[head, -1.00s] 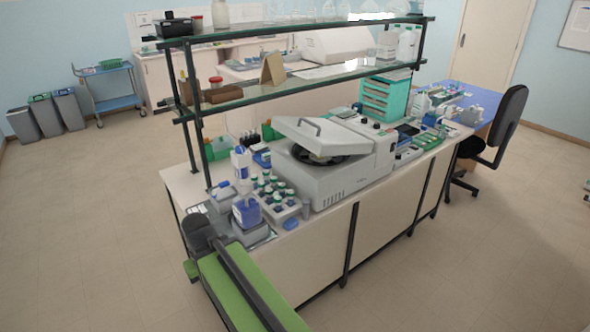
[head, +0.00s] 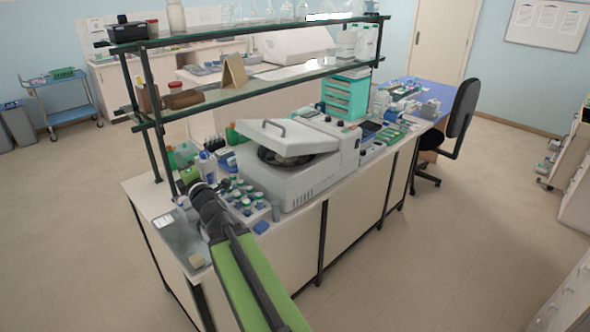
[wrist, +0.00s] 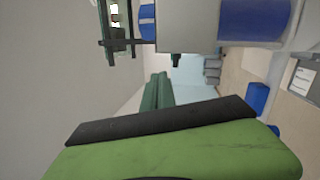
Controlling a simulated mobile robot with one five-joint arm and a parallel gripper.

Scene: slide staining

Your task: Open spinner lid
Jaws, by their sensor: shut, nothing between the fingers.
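The spinner (head: 295,183) is a squat light grey machine on the bench, in the middle of the head view. Its pale lid (head: 272,135) is raised and tilted, with a dark handle on top. A gap under the lid shows the dark round rotor (head: 277,157). My green and dark arm reaches up from the bottom of the head view, its dark end left of and in front of the spinner, apart from the lid. Part of my arm also fills the bottom of the wrist view. I cannot make out my gripper's fingers in either view. The spinner is not recognisable in the wrist view.
A rack of bottles (head: 246,197) stands between my arm and the spinner. A two-level shelf (head: 215,98) spans the bench behind. Teal drawers (head: 345,97) stand behind the spinner's right end. Floor in front of the bench is clear; a black chair (head: 461,125) stands at the right.

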